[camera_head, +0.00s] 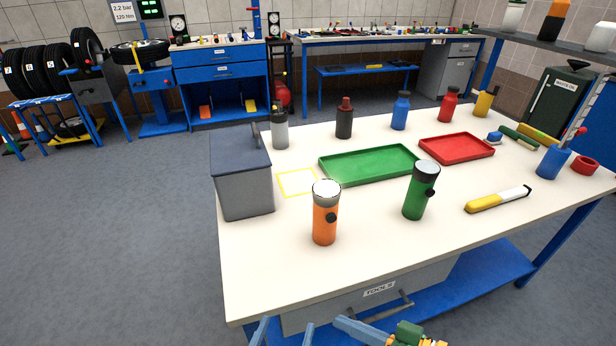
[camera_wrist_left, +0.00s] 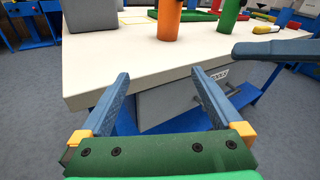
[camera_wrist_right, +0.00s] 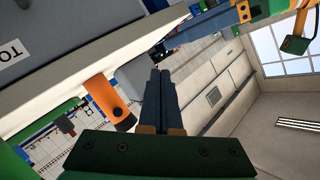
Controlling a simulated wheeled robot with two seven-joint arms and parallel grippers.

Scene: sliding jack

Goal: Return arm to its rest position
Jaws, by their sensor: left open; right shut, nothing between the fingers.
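My left gripper (camera_head: 284,326) is at the bottom edge of the head view, in front of the workbench's near edge. In the left wrist view its two blue fingers (camera_wrist_left: 160,75) stand wide apart with nothing between them. My right gripper (camera_head: 343,321) is just to its right at the same edge, pointing left. In the right wrist view its fingers (camera_wrist_right: 160,76) are together and empty, and the view is rolled on its side. The right gripper's fingers also show at the right of the left wrist view (camera_wrist_left: 272,49). Most of both arms is out of view.
The white workbench (camera_head: 260,260) has a drawer (camera_head: 375,300) below its near edge. An orange flashlight (camera_head: 324,222) and a green flashlight (camera_head: 416,195) stand near the front. A grey box (camera_head: 245,190), green tray (camera_head: 340,178) and red tray (camera_head: 470,157) are behind.

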